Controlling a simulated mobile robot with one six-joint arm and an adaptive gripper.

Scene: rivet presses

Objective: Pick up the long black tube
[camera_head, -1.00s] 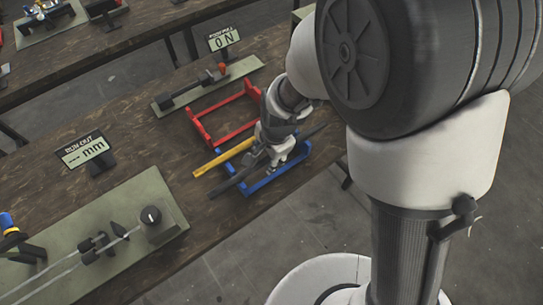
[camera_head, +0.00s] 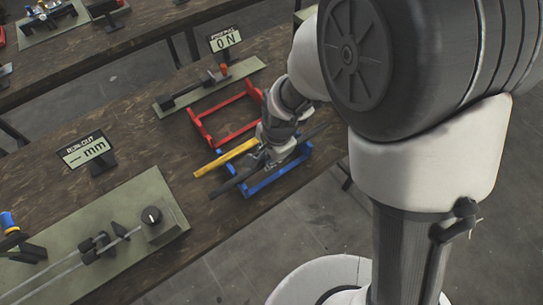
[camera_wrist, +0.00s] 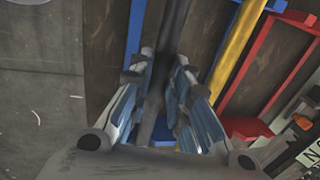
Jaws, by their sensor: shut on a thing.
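The long black tube (camera_head: 228,187) lies slantwise over the blue rack (camera_head: 283,176) near the front edge of the wooden bench. My gripper (camera_head: 266,163) is at the tube's middle, reaching down from above. In the wrist view, my gripper (camera_wrist: 164,85) has its two fingers on either side of the black tube (camera_wrist: 176,25), shut on it. The tube runs lengthwise between the fingers. The blue rack (camera_wrist: 135,30) also shows there. Whether the tube is clear of the rack, I cannot tell.
A yellow tube (camera_head: 226,158) lies just beside the black one, towards the red rack (camera_head: 208,135). A green plate with a press (camera_head: 207,82) is behind. A run-out gauge plate (camera_head: 150,185) is at left. The floor shows beyond the bench's front edge.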

